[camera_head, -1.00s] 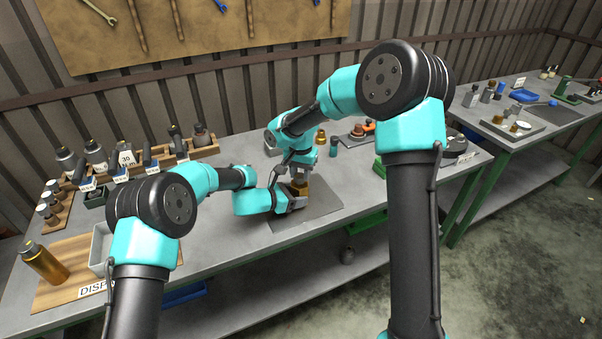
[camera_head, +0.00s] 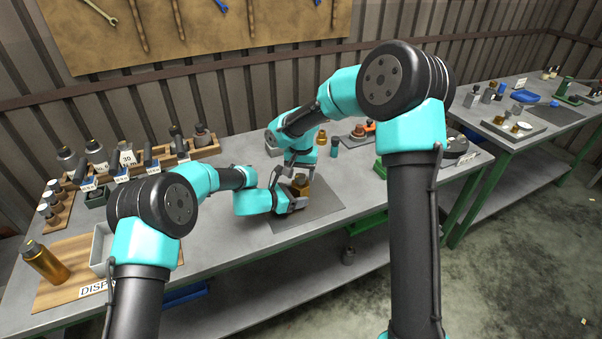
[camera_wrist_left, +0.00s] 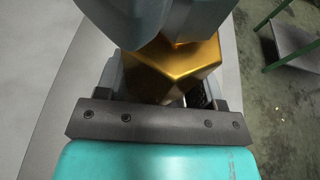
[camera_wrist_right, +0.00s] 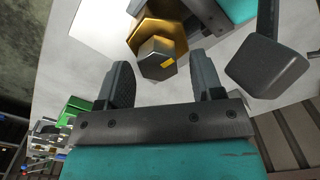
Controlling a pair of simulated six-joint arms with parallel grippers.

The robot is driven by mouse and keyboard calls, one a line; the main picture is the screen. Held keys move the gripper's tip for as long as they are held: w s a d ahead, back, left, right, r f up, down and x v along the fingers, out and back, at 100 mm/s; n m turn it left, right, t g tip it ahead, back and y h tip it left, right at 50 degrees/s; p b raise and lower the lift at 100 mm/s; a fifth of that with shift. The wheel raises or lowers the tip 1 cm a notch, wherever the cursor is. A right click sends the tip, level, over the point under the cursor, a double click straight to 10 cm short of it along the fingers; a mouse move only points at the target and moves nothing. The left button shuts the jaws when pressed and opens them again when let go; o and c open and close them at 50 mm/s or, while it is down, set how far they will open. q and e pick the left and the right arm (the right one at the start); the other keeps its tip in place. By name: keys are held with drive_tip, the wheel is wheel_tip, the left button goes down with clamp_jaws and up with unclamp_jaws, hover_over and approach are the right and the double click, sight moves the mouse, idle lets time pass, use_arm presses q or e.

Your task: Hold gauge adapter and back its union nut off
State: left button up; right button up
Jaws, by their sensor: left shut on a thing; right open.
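The brass gauge adapter (camera_head: 302,185) stands over the dark mat on the bench. My left gripper (camera_head: 293,204) is shut on it from the left side; in the left wrist view its brass hex body (camera_wrist_left: 175,72) sits between the fingers. In the right wrist view the adapter shows a wide brass hex (camera_wrist_right: 160,36) with a smaller grey hex (camera_wrist_right: 157,60) in front, bearing a yellow mark. My right gripper (camera_wrist_right: 160,85) is open, its fingers apart and short of the grey hex. In the head view the right gripper (camera_head: 292,172) is at the adapter, partly hidden.
A dark mat (camera_head: 325,205) lies under the work. A wooden rack of tools and bottles (camera_head: 150,165) stands at the left back. A brass bottle (camera_head: 45,262) stands on a wooden board at the left front. Small parts lie behind the right arm.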

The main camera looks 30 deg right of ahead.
sight(301, 174)
drive_tip(key=shift+r, duration=0.1)
wheel_tip(301, 174, up, 12)
idle(0.5)
use_arm(q)
drive_tip(key=o, duration=1.3)
drive_tip(key=shift+a+r, duration=0.1)
drive_tip(key=shift+a, duration=0.05)
drive_tip(key=v, duration=1.1)
drive_tip(key=shift+a+r, duration=0.1)
drive_tip(key=shift+a, duration=0.25)
use_arm(e)
drive_tip(key=shift+f, duration=0.2)
